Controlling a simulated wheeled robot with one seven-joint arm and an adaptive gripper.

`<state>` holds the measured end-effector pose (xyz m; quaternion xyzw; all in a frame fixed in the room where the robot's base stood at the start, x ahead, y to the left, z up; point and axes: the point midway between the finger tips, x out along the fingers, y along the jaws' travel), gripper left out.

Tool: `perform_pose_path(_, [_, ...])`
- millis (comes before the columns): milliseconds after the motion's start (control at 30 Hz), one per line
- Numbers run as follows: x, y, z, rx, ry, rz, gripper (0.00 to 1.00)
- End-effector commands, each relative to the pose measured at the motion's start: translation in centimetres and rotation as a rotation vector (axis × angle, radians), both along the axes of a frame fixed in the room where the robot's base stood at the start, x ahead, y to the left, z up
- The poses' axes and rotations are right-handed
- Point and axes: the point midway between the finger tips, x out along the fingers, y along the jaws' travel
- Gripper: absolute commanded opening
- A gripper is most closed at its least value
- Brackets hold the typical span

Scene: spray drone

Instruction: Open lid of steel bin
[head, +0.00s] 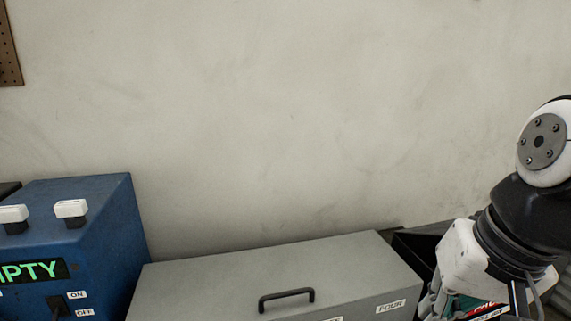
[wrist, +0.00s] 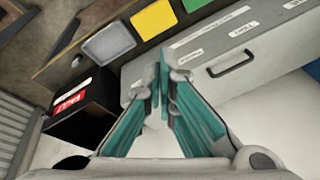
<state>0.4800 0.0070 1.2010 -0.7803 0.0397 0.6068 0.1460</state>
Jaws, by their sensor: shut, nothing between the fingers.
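A long grey metal bin (head: 270,262) with a dark bar handle (head: 286,299) stands at the bottom of the head view, its lower part cut off. Its flat top looks closed. In the head view my gripper is at the bottom right, partly cut off.
A blue box (head: 95,225) with white switches stands left of the bin in the head view. In the wrist view a black box with a red label (wrist: 85,108) is on the left. A brown panel with yellow (wrist: 153,18) and grey (wrist: 108,42) squares is at the top.

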Motion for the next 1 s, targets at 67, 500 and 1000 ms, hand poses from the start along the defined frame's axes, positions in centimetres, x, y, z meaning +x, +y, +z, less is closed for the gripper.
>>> perform_pose_path(67, [-1.0, -0.1, 0.4, -0.076, -0.070, 0.084, 0.00])
perform_pose_path(500, [-1.6, -1.0, -0.3, -0.141, -0.096, 0.135, 0.00])
perform_pose_path(1000, [5.5, -2.2, -6.2, 0.542, 0.381, -0.518, 0.00])
